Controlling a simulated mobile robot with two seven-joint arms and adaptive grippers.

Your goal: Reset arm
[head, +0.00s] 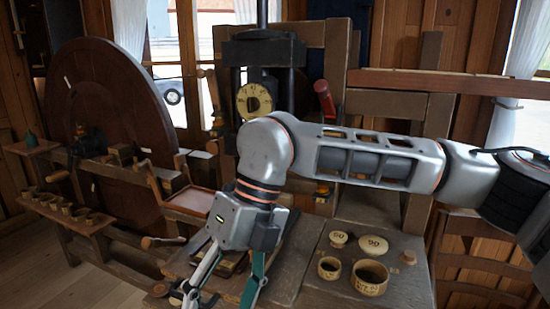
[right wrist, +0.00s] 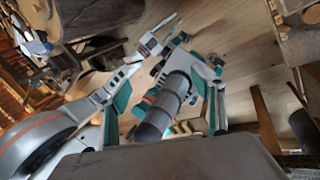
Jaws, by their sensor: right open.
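My right arm reaches in from the right in the head view and bends down at its elbow. My right gripper (head: 220,297) points down over the front of the wooden bench, with its two fingers spread apart and nothing seen between their tips. In the right wrist view its teal fingers (right wrist: 162,95) also stand wide apart. Grey and white robot parts of mine show beyond and between them there.
Two wooden cups (head: 370,278) and two pale numbered discs (head: 338,239) sit on the bench at right, near a small wooden peg (head: 408,257). A press with a round dial (head: 244,97) stands behind my arm. A large wooden wheel (head: 115,110) and several small cups (head: 72,211) are left.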

